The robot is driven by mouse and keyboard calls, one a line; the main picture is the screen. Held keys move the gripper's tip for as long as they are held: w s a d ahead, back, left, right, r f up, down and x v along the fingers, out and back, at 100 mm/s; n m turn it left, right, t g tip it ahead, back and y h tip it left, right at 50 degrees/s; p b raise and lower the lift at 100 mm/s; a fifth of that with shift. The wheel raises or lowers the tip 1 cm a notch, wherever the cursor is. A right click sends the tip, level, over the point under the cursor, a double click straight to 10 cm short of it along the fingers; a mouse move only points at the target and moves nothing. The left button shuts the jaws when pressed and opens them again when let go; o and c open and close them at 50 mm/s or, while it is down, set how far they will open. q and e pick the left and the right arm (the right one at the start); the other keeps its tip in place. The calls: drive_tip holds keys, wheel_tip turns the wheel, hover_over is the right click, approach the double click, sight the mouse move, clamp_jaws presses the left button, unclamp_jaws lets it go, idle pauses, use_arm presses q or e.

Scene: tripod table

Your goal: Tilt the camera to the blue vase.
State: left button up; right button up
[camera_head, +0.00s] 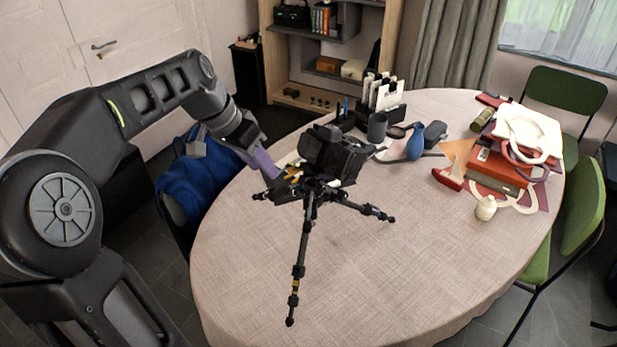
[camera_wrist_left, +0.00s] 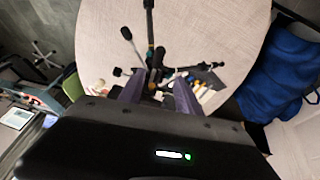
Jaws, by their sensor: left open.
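The black camera (camera_head: 335,153) sits on a black tripod (camera_head: 303,245) standing on the round table. A small blue rounded object (camera_head: 415,143), which looks like the blue vase, stands behind and to the right of the camera. My left gripper (camera_head: 280,174) has purple fingers and is at the left side of the tripod head, beside a yellowish part under the camera. In the left wrist view, its two fingers (camera_wrist_left: 158,92) are apart, with tripod parts showing between and beyond them. Contact with the tripod head cannot be told. My right gripper is not in view.
The table (camera_head: 400,265) is bare at the front. A grey cup (camera_head: 377,126) and a black rack stand behind the camera. Books and red boxes (camera_head: 495,170) are piled at the right, near a small cream jar (camera_head: 486,208). Green chairs (camera_head: 582,215) stand to the right.

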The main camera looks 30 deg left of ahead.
sight(302, 180)
use_arm(q)
drive_tip(key=shift+m, duration=0.3)
drive_tip(key=shift+s+d+f+p+x, duration=0.1)
drive_tip(key=shift+s+p+x, duration=0.15)
drive_tip(key=shift+x, duration=1)
drive_tip(key=shift+s+d+f+p+x, duration=0.1)
drive_tip(key=shift+s+p+x, duration=0.1)
drive_tip(key=shift+x, duration=1.05)
drive_tip(key=shift+s+d+f+p+x, duration=0.1)
drive_tip(key=shift+s+p+x, duration=0.15)
drive_tip(key=shift+x, duration=1)
drive_tip(key=shift+c, duration=0.3)
clamp_jaws()
